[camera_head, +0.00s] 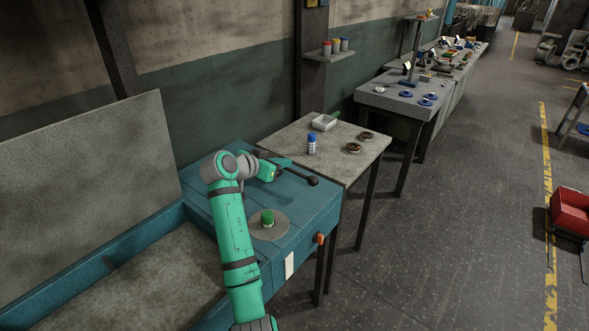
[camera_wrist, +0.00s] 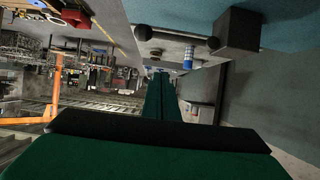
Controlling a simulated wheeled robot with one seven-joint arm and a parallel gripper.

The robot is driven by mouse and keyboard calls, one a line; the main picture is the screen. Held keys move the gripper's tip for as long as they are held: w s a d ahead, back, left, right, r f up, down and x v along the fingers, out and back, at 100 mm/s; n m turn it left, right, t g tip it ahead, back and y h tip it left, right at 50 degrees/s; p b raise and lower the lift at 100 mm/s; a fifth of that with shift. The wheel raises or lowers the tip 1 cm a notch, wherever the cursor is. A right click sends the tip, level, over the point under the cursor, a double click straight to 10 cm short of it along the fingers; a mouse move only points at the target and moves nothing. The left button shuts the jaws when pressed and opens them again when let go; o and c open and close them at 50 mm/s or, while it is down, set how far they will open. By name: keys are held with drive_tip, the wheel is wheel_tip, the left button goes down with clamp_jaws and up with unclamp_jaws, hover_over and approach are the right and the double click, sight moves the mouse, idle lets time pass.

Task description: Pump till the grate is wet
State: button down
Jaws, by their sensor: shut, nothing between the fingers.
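A black lever (camera_head: 299,176) with a round knob stands out over the back right of the teal bench; it also shows in the wrist view (camera_wrist: 172,37) beside a dark block (camera_wrist: 240,34). My gripper (camera_head: 288,161) is just behind the lever in the head view, shut and empty; its green fingers point away in the wrist view (camera_wrist: 161,78). I cannot tell whether they touch the lever. A round grey disc (camera_head: 260,234), perhaps the grate, lies on the bench top with a green-topped piece (camera_head: 268,218) at its middle. It looks dull grey; I cannot tell if it is wet.
A grey side table (camera_head: 338,163) adjoins on the right, with a blue-and-white bottle (camera_head: 311,145), a white tray (camera_head: 324,121) and two brown rings (camera_head: 367,136). An orange-red knob (camera_head: 319,238) sits on the bench front. The aisle floor (camera_head: 440,240) is clear.

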hover_over(296, 173)
drive_tip(key=s+d, duration=0.2)
wheel_tip(296, 173, down, 4)
drive_tip(key=f, duration=0.2)
drive_tip(key=s+f, duration=0.1)
drive_tip(key=f, duration=0.1)
drive_tip(key=shift+a+f, duration=0.1)
drive_tip(key=shift+a, duration=0.1)
